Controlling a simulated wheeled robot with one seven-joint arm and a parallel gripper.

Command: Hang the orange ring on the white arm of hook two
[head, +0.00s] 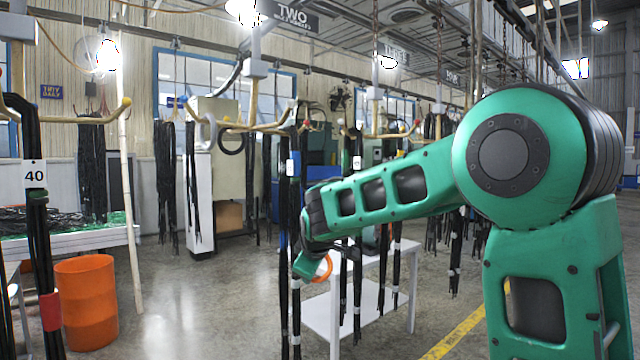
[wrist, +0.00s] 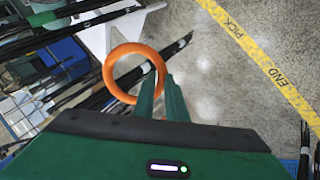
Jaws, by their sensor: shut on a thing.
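The orange ring (head: 328,268) is held low at the end of my green arm in the head view. In the wrist view the orange ring (wrist: 107,75) lies at the tips of my gripper (wrist: 160,84), whose two green fingers are shut on its right rim. In the head view my gripper (head: 305,266) is partly hidden by the arm. Hook two (head: 255,68) hangs under the TWO sign (head: 290,15), up and left of the gripper and well apart from the ring. Its yellowish arms spread below the post. Their tip colours are small; a pale tip (head: 292,104) shows at right.
Dark hoses (head: 283,240) hang close beside my gripper. A white table (head: 372,300) stands behind the gripper. An orange bin (head: 86,303) and a pole of hoses marked 40 (head: 34,174) are at left. Open floor (head: 200,310) lies between.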

